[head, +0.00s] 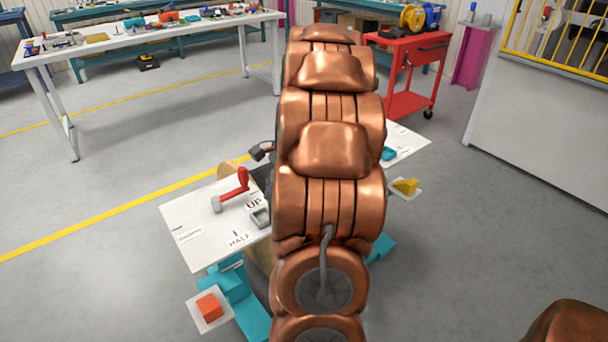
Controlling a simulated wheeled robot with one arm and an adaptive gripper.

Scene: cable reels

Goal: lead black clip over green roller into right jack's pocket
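My copper-coloured arm fills the middle of the head view and hides most of the work board behind it. A small dark piece (262,150) pokes out at the arm's left edge; I cannot tell whether it is part of my gripper or the black clip. The rest of my gripper is hidden, and so is whatever it may hold. The green roller is not visible. On the white board (190,222) a red crank handle (238,186) stands beside a small grey open-topped holder (260,218). I cannot tell whether this holder is a jack's pocket.
An orange block (209,308) on a white plate sits at the front left, a yellow piece (406,187) at the right. A teal piece (388,154) lies on the board's right part. A red cart (406,75) and a white workbench (150,47) stand behind.

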